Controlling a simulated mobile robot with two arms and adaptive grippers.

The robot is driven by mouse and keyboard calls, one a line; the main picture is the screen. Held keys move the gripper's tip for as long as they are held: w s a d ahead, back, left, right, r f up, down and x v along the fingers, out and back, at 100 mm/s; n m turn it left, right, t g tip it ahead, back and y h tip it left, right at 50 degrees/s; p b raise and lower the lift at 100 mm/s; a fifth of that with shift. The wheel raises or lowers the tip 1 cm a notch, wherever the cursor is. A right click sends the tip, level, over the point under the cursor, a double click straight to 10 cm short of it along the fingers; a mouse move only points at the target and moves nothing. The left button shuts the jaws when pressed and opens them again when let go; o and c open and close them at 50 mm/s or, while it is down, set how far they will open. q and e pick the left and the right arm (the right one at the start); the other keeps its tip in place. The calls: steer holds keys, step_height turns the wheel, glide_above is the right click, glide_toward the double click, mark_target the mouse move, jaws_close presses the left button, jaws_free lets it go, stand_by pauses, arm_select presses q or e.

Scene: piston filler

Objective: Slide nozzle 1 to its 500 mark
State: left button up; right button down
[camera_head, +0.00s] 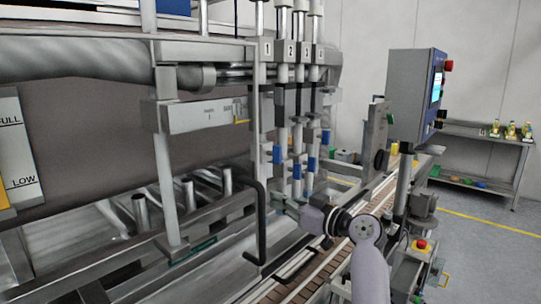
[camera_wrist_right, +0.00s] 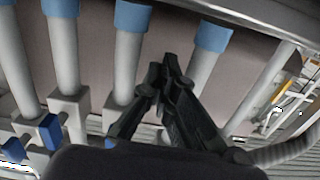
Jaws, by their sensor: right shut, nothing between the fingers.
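Nozzle 1 is the tube under the number 1 label (camera_head: 267,49) in the head view, at the left end of a row of numbered nozzles. Blue pieces (camera_head: 276,154) show on the nozzle tubes. I cannot read a 500 mark. My right gripper (camera_head: 283,197) is small and dark, low by the nozzle tubes. In the right wrist view its black fingers (camera_wrist_right: 165,75) are shut with nothing between them, in front of grey tubes with blue collars (camera_wrist_right: 212,36). I cannot tell whether they touch a tube. My left gripper is not in view.
A slatted conveyor (camera_head: 290,285) runs under the nozzles. A black bent handle (camera_head: 258,235) stands left of my right gripper. A control panel (camera_head: 410,95) on a post stands to the right. A shelf table (camera_head: 485,140) stands further back, with open floor before it.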

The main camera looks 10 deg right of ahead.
steer(key=v, duration=0.8)
steer(key=shift+b, duration=0.4)
